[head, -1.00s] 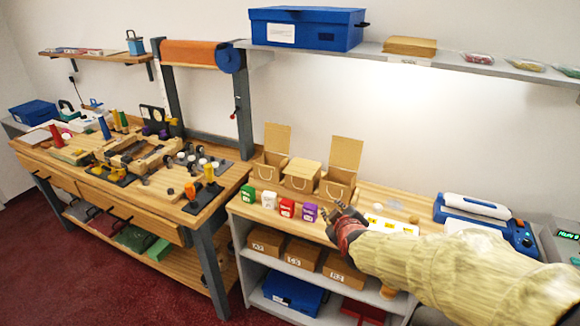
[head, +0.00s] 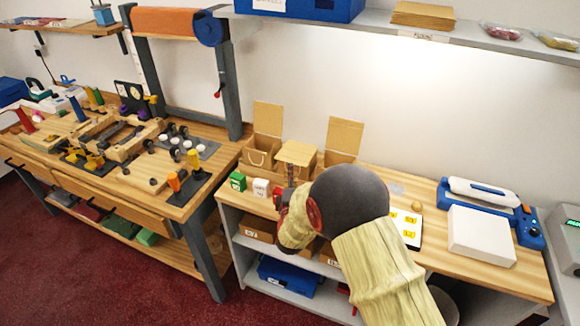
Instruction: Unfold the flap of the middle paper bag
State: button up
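Three brown paper bags stand in a row at the back of the counter. The left bag (head: 262,150) and the right bag (head: 342,140) have their flaps standing up. The middle bag's flap (head: 297,153) lies folded over its top, roughly level. My gripper (head: 289,178) is in front of the middle bag, close below the flap's front edge. I cannot tell whether it touches the bag. My arm hides most of the gripper and the lower front of the middle and right bags. The finger opening is too small to make out.
A white card with yellow labels (head: 407,226) lies right of my arm. A blue and white device (head: 487,205) fills the counter's right part. A shelf (head: 385,38) runs above.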

aim_at(296, 153)
jog(key=shift+w+b, duration=0.3)
jog(key=shift+w, duration=1.7)
jog(key=shift+c, duration=0.3)
jog(key=c, duration=0.4)
grip_shut()
